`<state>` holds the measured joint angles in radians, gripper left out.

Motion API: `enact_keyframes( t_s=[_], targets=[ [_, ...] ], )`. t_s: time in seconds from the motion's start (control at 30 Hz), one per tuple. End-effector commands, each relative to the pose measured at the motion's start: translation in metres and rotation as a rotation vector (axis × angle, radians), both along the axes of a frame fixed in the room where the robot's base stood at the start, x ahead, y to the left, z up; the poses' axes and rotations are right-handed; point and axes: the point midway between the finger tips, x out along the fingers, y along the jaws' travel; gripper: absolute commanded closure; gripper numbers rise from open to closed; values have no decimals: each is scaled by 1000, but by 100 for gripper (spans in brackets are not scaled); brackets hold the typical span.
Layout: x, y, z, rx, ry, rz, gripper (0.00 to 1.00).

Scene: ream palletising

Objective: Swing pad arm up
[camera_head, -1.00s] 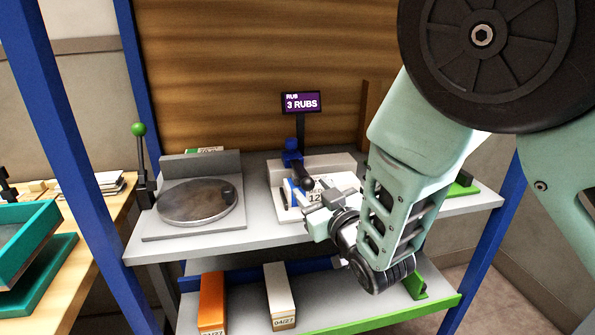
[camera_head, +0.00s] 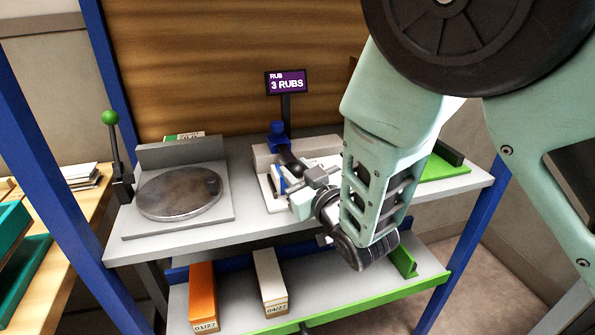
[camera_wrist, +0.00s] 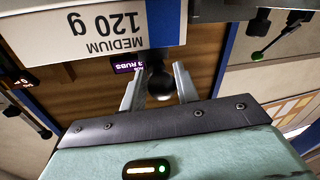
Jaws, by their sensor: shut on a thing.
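The pad arm has a blue hinge post (camera_head: 277,133) and a dark bar (camera_head: 291,161) that slopes down toward me, over a pale station on the upper shelf. My gripper (camera_head: 300,185) is at the front end of this arm. In the wrist view its two grey fingers (camera_wrist: 160,88) are shut on a dark round knob (camera_wrist: 160,82) of the pad arm. A white pack face reading "MEDIUM 120 g" (camera_wrist: 104,32) shows close by in the wrist view. My forearm hides the station's right part in the head view.
A purple display (camera_head: 286,83) reading "RUB 3 RUBS" stands behind the station. Left of it are a round metal plate (camera_head: 180,193) and a green-knobbed lever (camera_head: 112,119). An orange box (camera_head: 203,297) and a white box (camera_head: 270,283) stand on the lower shelf (camera_head: 237,307).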

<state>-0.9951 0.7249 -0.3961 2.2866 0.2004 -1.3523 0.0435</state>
Motion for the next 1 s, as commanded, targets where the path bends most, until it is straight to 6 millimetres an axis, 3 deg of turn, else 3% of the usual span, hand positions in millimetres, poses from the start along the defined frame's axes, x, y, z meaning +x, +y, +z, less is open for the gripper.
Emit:
enact_keyframes(
  t_s=[0.37,1.0],
  targets=[
    [1,1,26,-33,121,4,100],
    [35,10,95,-192,677,2,100]
  ],
)
